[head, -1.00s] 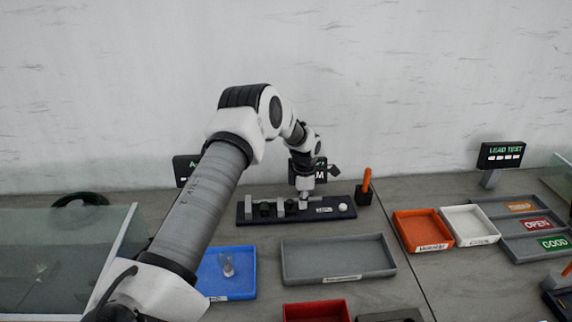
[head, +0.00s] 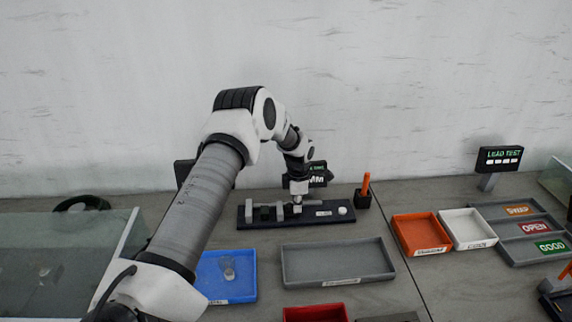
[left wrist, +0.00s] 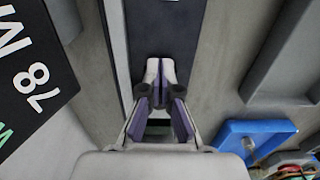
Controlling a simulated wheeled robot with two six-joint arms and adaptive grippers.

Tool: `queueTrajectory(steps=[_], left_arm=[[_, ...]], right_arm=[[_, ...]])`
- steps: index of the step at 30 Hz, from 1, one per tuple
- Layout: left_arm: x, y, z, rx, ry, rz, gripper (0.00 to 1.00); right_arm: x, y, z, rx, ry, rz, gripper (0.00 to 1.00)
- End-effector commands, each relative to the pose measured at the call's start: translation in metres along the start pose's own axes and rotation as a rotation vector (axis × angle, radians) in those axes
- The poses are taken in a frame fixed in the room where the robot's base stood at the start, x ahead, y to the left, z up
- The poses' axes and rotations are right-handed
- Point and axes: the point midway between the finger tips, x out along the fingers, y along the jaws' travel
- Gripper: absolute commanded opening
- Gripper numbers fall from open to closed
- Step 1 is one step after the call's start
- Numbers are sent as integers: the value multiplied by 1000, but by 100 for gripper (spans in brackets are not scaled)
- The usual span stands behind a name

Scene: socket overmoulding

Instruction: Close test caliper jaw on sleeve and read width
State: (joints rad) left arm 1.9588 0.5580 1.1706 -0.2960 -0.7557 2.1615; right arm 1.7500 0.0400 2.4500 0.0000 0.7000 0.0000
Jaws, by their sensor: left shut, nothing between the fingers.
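The test caliper is a dark bar (head: 328,217) with grey upright jaw blocks (head: 250,212) on its left half and a round white knob near its right end. Its dark surface also fills the upper middle of the left wrist view (left wrist: 165,25). My left gripper (head: 297,207) is low over the bar, right of the blocks, pointing down; its shut fingertips show in the left wrist view (left wrist: 160,68), with nothing between them. Whether they touch the sliding jaw I cannot tell. I cannot make out the sleeve between the blocks. The readout (head: 318,178) is partly hidden behind my arm.
A blue tray (head: 243,292) holds a clear part. A grey tray (head: 338,279) lies in front of the caliper. An orange-handled tool (head: 366,185) stands beside its right end. Orange (head: 421,252) and white trays lie farther right.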

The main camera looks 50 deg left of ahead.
Motion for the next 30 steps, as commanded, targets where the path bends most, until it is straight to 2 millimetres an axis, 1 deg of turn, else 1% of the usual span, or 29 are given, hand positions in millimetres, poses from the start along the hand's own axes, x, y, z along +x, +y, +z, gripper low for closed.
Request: queueTrajectory(steps=[1, 30], left_arm=[[-2, 0, -2, -1, 0, -1, 0], [-1, 0, -36, 0, 0, -1, 0]], right_arm=[[-3, 0, 0, 0, 0, 0, 40], [-34, 0, 0, 0, 0, 0, 40]])
